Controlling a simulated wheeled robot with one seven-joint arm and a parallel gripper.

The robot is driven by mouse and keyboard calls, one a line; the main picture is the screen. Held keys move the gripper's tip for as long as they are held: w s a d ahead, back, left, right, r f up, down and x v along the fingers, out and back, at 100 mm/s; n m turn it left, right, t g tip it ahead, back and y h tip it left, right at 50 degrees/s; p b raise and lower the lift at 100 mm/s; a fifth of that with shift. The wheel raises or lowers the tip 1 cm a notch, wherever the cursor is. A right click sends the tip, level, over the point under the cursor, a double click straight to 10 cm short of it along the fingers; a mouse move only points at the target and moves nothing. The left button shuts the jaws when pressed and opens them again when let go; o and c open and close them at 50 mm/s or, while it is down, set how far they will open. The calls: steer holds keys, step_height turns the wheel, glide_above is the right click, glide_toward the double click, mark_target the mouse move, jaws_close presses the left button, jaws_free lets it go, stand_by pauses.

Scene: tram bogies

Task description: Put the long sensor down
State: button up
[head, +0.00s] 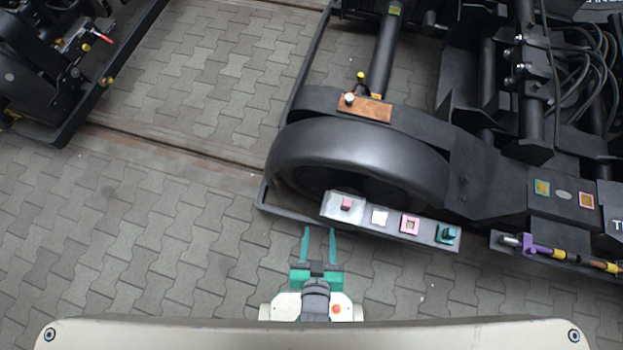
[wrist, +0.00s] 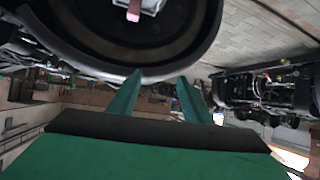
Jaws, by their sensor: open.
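A long rod-like part (head: 556,254) with a silver tip, a purple piece and black and yellow bands lies along a dark ledge at the right in the head view. It may be the long sensor; I cannot tell for certain. My gripper (head: 319,232) is open and empty, its two teal fingers apart over the paving in front of the wheel, well left of that part. The fingers also show in the wrist view (wrist: 160,76), with nothing between them and the dark wheel beyond.
A grey shelf (head: 378,227) in front of the big dark wheel (head: 355,155) carries a pink block (head: 346,203), a white square (head: 380,216), a pink frame (head: 410,224) and a teal piece (head: 447,234). A brown block (head: 364,107) sits above the wheel.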

steer(key=s+a+r+t, duration=0.1)
steer(key=s+r, duration=0.1)
steer(key=r, duration=0.4)
steer(key=s+a+r+t, duration=0.1)
steer(key=s+r+t, duration=0.1)
steer(key=r, duration=0.4)
steer(key=shift+s+r+n+y, duration=0.2)
steer(key=shift+s+n+y, duration=0.1)
steer(key=shift+s+y, duration=0.15)
steer(key=shift+c, duration=0.7)
steer(key=shift+c, duration=1.1)
